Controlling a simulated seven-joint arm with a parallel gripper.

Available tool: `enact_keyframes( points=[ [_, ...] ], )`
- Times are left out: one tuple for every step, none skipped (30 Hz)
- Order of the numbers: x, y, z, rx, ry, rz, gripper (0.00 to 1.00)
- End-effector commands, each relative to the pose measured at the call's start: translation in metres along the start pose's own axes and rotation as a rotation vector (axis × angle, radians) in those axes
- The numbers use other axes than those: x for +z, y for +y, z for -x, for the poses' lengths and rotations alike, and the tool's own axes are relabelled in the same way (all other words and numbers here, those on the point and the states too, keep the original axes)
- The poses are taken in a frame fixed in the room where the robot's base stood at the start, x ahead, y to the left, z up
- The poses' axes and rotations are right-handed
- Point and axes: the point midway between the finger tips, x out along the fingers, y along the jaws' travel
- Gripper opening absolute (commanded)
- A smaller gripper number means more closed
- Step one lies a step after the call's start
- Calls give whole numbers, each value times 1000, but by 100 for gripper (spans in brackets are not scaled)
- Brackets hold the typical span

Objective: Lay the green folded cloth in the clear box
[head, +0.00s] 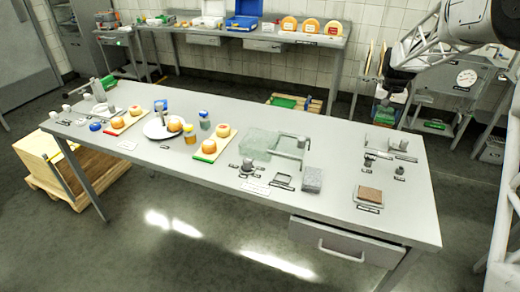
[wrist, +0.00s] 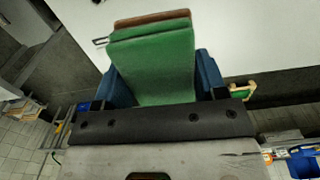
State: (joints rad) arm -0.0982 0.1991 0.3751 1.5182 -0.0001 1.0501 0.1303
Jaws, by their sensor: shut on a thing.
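The green folded cloth (wrist: 155,65) is between the two blue fingers of my gripper (wrist: 160,78) in the wrist view, with a finger at each side of it. My gripper (head: 393,88) shows small and dark in the head view, at the upper right, raised beyond the table's far right part. The clear box (head: 258,141) stands on the table right of the middle, left of and apart from my gripper. It looks pale and see-through, and its inside is hard to make out.
The long grey table (head: 335,170) carries boards of cheese wheels (head: 208,148), a white plate (head: 155,131), a grey block (head: 312,180) and a brown block (head: 370,194). Small metal items stand at the right end. A back bench (head: 260,37) holds more cheeses.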

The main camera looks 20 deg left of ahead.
Motion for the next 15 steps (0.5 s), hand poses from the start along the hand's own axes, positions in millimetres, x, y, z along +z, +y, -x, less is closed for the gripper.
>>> enact_keyframes(
  points=[
    [-2, -14, 0, 0, 1, 12, 46],
    [-3, -20, -1, 0, 1, 16, 46],
    [-3, -30, -2, 0, 1, 21, 46],
    [-4, -38, -4, 0, 0, 25, 46],
    [-4, -46, -5, 0, 0, 28, 46],
    [-4, -56, -7, 0, 0, 30, 46],
    [-3, -66, -8, 0, 0, 32, 46],
    [-3, -75, -10, 0, 0, 35, 46],
    [-2, -86, -11, 0, 1, 35, 46],
    [-1, -96, -12, 0, 1, 36, 46],
    [0, -105, -14, 0, 1, 37, 46],
    [2, -117, -16, 0, 1, 37, 46],
    [3, -127, -18, 0, 2, 38, 46],
    [4, -136, -19, 0, 2, 38, 46],
    [6, -148, -22, 0, 2, 37, 46]
  ],
)
